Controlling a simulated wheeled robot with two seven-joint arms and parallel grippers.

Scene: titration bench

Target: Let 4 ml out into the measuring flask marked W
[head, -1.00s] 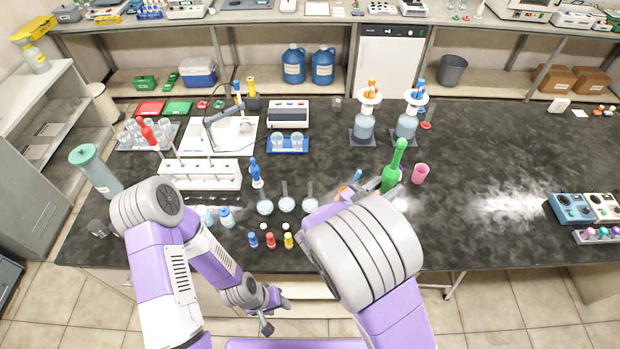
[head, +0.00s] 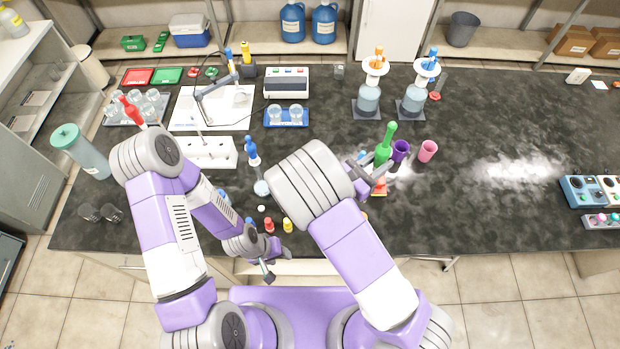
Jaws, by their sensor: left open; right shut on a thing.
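My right gripper (head: 384,166) is shut on a tool with a green bulb (head: 385,145), apparently a pipette. It is held over the middle of the bench; its lower part is hidden by the gripper. One round flask (head: 262,188) shows left of my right arm. Any other flasks are hidden behind that arm, and no W mark can be read. A blue-bulbed pipette (head: 250,148) stands just behind the visible flask. My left gripper (head: 277,265) is open and empty, low in front of the bench's near edge.
A purple cup (head: 400,149) is close beside the green bulb, with a pink cup (head: 428,151) to its right. Small red (head: 269,225) and yellow (head: 288,226) caps lie near the front edge. The right bench is mostly clear.

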